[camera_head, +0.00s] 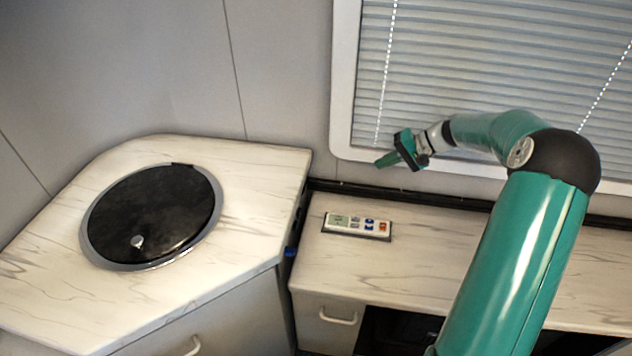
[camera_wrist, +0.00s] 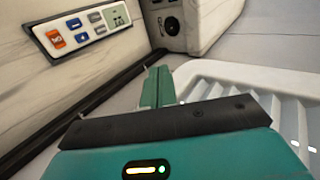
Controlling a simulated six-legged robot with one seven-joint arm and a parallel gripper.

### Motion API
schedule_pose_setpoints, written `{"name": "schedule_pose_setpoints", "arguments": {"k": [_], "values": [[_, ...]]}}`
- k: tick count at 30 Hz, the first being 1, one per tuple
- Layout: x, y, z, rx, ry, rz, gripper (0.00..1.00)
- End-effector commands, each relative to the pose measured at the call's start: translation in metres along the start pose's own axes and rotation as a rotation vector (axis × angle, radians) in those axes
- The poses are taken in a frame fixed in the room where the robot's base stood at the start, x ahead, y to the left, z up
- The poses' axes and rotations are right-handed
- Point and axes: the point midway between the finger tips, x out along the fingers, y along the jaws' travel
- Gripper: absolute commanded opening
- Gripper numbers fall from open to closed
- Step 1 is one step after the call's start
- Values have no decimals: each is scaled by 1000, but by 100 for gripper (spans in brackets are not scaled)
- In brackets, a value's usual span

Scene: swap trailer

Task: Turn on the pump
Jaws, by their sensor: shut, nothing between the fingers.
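A white control panel (camera_head: 357,227) in a dark frame sits on the right-hand marbled counter. It also shows at the upper left of the wrist view (camera_wrist: 108,32). It has a greenish display at one end, grey and blue buttons in the middle and an orange button at the other end. Button labels are too small to read. My gripper (camera_head: 382,162) is in the air above and behind the panel, near the window's lower edge, apart from the panel. In the wrist view its green fingers (camera_wrist: 158,82) are together with nothing between them. No part is marked as the pump in view.
The left counter (camera_head: 255,170) stands higher and holds a round black lid (camera_head: 155,215) with a knob. A window with blinds (camera_head: 480,60) is behind my arm. A dark gap runs along the wall behind the right counter (camera_head: 430,245). The counter around the panel is clear.

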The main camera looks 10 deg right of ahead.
Motion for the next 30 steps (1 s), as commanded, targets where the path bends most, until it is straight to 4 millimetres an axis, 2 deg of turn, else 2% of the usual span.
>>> {"name": "schedule_pose_setpoints", "arguments": {"k": [10,14,17,30], "values": [[2,1,0,0,-3,-3,0],[10,1,0,1,-3,-3,0],[24,1,0,1,-4,-3,0],[111,0,0,1,-5,-3,0]]}}
